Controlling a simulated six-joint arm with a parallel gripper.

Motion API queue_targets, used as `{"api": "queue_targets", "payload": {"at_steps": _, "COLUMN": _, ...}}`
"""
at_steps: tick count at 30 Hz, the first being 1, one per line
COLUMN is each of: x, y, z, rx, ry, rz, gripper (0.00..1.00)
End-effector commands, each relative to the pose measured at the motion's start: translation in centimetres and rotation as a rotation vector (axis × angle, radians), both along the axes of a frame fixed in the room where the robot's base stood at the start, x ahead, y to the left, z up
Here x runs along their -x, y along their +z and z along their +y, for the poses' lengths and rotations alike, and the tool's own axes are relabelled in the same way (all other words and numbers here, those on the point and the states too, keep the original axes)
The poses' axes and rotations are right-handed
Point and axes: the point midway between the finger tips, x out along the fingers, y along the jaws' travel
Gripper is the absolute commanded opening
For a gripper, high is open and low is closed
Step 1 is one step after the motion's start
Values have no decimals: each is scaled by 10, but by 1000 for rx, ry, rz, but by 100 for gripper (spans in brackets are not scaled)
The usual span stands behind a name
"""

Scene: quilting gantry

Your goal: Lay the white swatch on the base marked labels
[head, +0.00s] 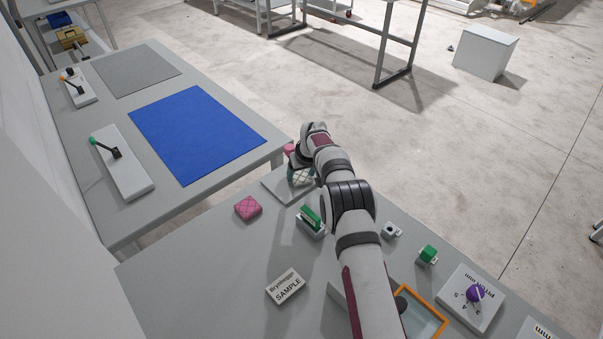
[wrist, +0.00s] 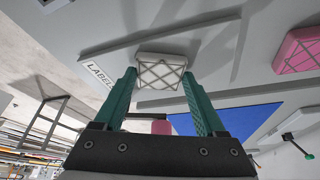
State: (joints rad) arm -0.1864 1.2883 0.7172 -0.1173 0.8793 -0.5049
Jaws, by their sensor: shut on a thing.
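The white swatch (wrist: 160,73), a quilted pad with a crossed line pattern, is held between the green fingers of my gripper (wrist: 162,95). In the head view the swatch (head: 302,177) shows partly below my gripper (head: 300,172), whose fingers are largely hidden by my wrist. The base marked labels (wrist: 122,58) is a flat grey plate with LABELS in dark letters on its edge strip. In the head view the base (head: 272,187) lies at the table's far edge. The swatch is over or on the base; I cannot tell whether it touches.
A pink swatch (head: 248,208) lies left of the base. A green piece in a holder (head: 311,221) stands close to my arm.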

Motion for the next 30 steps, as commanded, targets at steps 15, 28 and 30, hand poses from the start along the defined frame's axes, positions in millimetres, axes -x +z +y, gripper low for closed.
{"api": "queue_targets", "payload": {"at_steps": 15, "x": 0, "y": 2, "z": 0, "rx": 0, "ry": 0, "rz": -1, "gripper": 100}}
{"api": "queue_targets", "payload": {"at_steps": 28, "x": 35, "y": 94, "z": -14, "rx": -1, "ry": 0, "rz": -2, "gripper": 100}}
{"api": "queue_targets", "payload": {"at_steps": 30, "x": 39, "y": 104, "z": -16, "rx": -1, "ry": 0, "rz": -2, "gripper": 100}}
